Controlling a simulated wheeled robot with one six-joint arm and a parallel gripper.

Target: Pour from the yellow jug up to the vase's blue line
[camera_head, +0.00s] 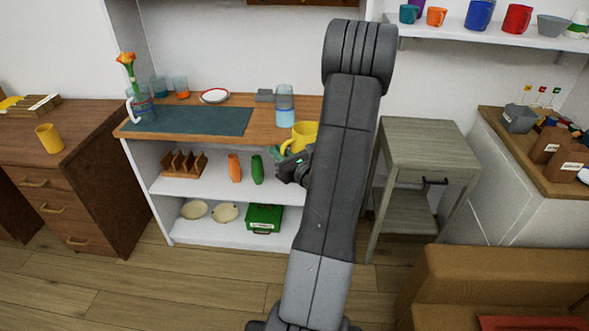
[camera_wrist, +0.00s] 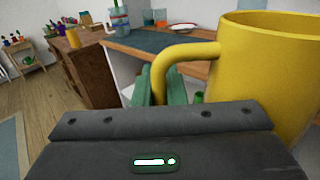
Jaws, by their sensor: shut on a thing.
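The yellow jug (camera_head: 304,135) is in my gripper (camera_head: 284,155) at the front edge of the wooden counter, partly hidden by my arm. In the wrist view the yellow jug (camera_wrist: 272,70) fills the right side, upright, and the green fingers of my gripper (camera_wrist: 170,88) are shut on its handle. The jug's contents are hidden.
A dark mat (camera_head: 188,120) covers the counter's left and middle. Two tumblers (camera_head: 170,86), a red-rimmed plate (camera_head: 214,96) and a grey block (camera_head: 264,96) stand behind it. Shelves below hold bottles, plates and a green box (camera_head: 264,219). A grey-green side table (camera_head: 429,135) with a clear top stands right.

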